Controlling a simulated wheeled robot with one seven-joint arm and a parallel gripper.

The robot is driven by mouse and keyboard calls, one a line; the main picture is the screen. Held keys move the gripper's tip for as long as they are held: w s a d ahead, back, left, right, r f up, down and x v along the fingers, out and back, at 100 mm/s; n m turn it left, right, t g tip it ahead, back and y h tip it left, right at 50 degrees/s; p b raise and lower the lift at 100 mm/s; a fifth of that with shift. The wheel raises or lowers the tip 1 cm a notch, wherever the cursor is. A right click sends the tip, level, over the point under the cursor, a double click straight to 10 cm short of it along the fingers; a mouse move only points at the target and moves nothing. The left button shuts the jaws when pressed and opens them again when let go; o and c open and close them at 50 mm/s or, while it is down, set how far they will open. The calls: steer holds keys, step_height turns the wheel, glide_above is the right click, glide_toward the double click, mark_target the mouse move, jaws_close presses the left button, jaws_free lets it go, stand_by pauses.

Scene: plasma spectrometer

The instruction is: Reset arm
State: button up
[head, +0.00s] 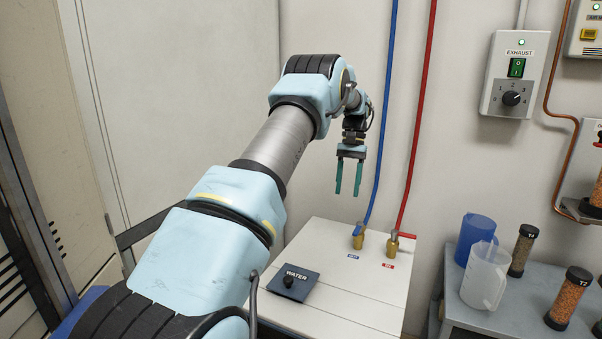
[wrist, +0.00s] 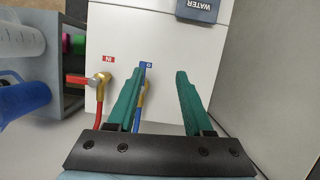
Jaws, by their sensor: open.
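My arm reaches out over a white cabinet (head: 335,290), and my gripper (head: 349,190) hangs in the air above its top, fingers pointing down. The two green fingers stand apart with nothing between them. In the wrist view my gripper (wrist: 160,80) is also open and empty above the white cabinet top (wrist: 165,30). A brass fitting with a blue hose shows partly behind the left finger there.
The cabinet top carries a dark WATER panel with a knob (head: 293,283), a blue hose (head: 383,110) and a red hose (head: 419,110). At right, a grey bench (head: 520,290) holds two jugs and capped tubes. An EXHAUST box (head: 513,75) hangs on the wall.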

steer(key=s+a+r+n+t+p, duration=0.1)
steer(key=s+a+r, duration=0.15)
steer(key=a, duration=0.25)
steer(key=s+a+r+h+p, duration=0.1)
steer(key=s+a, duration=0.2)
steer(key=a, duration=0.1)
steer(key=s+a+r+n+t+p, duration=0.1)
steer(key=s+a+r, duration=0.15)
steer(key=a, duration=0.25)
steer(key=s+a+n+t+p, duration=0.1)
steer(key=s+a, duration=0.4)
steer(key=s, duration=0.4)
steer(key=s+a+t+p, duration=0.1)
steer(key=s+a, duration=0.4)
steer(key=s, duration=0.5)
steer(key=shift+s+a+f+n+t+h, duration=0.2)
steer(key=shift+s+a+n+t+h, duration=0.1)
steer(key=shift+n+t, duration=0.1)
